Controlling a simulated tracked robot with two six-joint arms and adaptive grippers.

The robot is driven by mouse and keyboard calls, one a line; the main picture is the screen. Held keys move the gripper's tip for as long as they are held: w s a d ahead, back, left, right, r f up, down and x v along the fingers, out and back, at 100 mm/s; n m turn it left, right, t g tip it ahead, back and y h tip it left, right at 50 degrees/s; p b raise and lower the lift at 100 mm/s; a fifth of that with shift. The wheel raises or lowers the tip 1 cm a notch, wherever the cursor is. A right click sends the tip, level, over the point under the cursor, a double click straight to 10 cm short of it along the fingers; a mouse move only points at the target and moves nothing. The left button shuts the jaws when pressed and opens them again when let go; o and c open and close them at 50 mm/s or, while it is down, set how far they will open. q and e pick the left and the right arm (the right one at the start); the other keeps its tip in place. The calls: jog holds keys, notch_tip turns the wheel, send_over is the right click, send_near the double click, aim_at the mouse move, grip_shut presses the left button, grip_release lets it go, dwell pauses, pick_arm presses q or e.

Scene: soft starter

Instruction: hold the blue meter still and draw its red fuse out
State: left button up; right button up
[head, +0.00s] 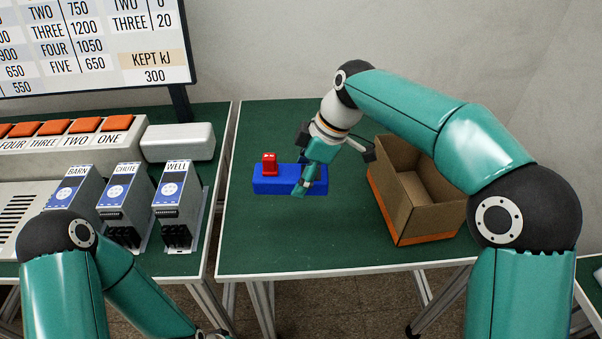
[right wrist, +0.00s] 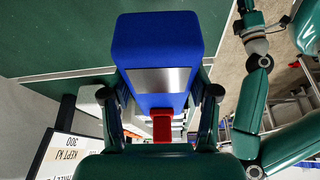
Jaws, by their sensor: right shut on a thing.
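The blue meter (head: 273,186) is over the green table in the head view. I cannot tell if it touches the tabletop. Its red fuse (head: 269,163) stands up from the left part of the meter. My right gripper (head: 308,182) is shut on the meter's right part. In the right wrist view the meter (right wrist: 157,43) with its grey display lies between the two fingers, and the red fuse (right wrist: 162,117) shows below it. My left gripper (right wrist: 250,16) shows small and dark at the top of the right wrist view, apart from the meter; its jaws are unclear.
An open cardboard box (head: 418,205) stands right of the meter. On the left table are grey units marked BARN, CHUTE and WELL (head: 178,195), and a panel with orange buttons (head: 85,125). A gap separates the two tables. The tabletop in front of the meter is clear.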

aim_at(296, 223)
jog(key=shift+f+b, duration=4.8)
jog(key=shift+f, duration=1.95)
pick_arm(q)
notch_tip(296, 223, down, 10)
jog(key=shift+r, duration=0.2)
pick_arm(e)
jog(key=shift+r, duration=0.1)
pick_arm(q)
jog(key=shift+o, duration=0.3)
